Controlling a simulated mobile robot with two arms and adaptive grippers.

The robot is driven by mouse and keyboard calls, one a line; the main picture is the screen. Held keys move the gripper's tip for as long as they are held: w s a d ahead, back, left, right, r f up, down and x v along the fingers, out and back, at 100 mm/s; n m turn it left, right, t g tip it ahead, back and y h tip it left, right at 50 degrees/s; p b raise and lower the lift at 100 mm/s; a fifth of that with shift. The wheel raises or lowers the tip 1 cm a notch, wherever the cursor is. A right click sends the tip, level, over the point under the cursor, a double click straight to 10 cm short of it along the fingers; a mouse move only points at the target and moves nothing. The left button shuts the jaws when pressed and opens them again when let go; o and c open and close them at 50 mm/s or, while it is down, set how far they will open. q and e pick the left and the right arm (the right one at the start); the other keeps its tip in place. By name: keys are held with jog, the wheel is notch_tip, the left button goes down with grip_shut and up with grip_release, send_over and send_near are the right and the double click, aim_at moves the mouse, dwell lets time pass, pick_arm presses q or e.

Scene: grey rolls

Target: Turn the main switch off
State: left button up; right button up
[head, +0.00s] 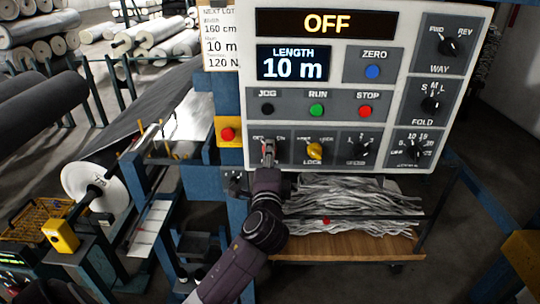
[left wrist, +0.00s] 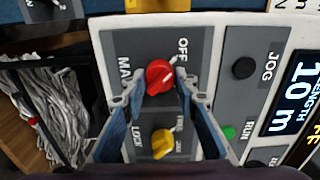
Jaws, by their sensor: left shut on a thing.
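The control panel (head: 300,178) fills the upper middle of the head view. Its main switch is a red knob (left wrist: 158,76) on a grey plate marked MAIN, with OFF printed at upper right in the left wrist view. The knob's white mark points toward the OFF label; the ON label is hidden there by a finger. My left gripper (head: 268,150) reaches up to the panel's lower left corner, and its fingers (left wrist: 160,88) are shut on the knob from both sides. In the head view the gripper mostly covers the knob. The panel's top display (head: 326,23) reads OFF. My right gripper is not in view.
The yellow LOCK knob (left wrist: 163,144) sits close beside the main switch. JOG, RUN (head: 317,110) and STOP (head: 366,111) buttons are just above. A red button on a yellow box (head: 228,134) is left of the panel. Grey strips (head: 350,205) lie in a cart below.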

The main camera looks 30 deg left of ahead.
pick_arm(q)
jog(key=shift+f, duration=0.1)
jog(key=o, duration=1.2)
jog(key=shift+c, duration=0.2)
jog(key=v, duration=1.2)
